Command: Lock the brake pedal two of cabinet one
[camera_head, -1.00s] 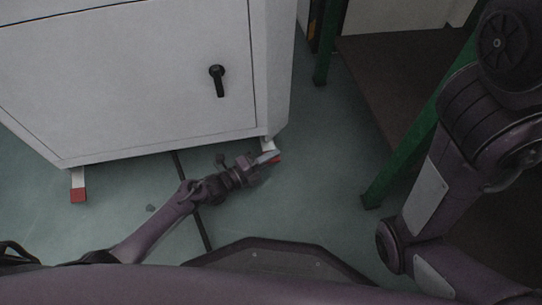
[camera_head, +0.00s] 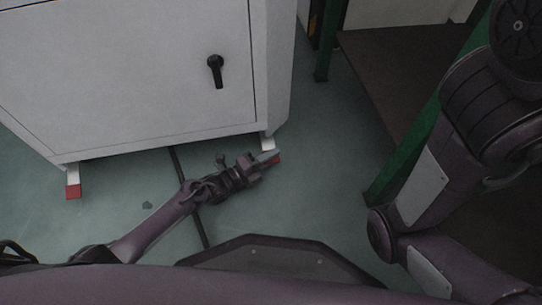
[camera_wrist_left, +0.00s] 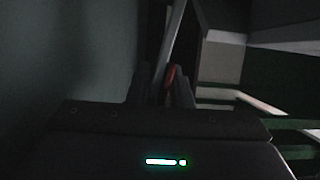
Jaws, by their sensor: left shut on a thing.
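The white cabinet (camera_head: 120,75) stands at the upper left, with a black door handle (camera_head: 215,70). Two short white legs with red ends show under its front edge. The left pedal (camera_head: 73,182) is clear of my arms. The right pedal (camera_head: 268,142) is at the cabinet's front right corner, and its red end (camera_head: 276,160) is partly covered by my gripper. My left gripper (camera_head: 266,163) is shut on this right pedal, low over the floor. In the left wrist view, the red end (camera_wrist_left: 169,77) shows between the dark fingers. My right gripper is out of view.
A green frame post (camera_head: 398,155) and a brown platform (camera_head: 390,70) stand at the right. My right arm hangs in front of them. Green floor (camera_head: 325,200) is free between cabinet and frame. A dark line crosses the floor.

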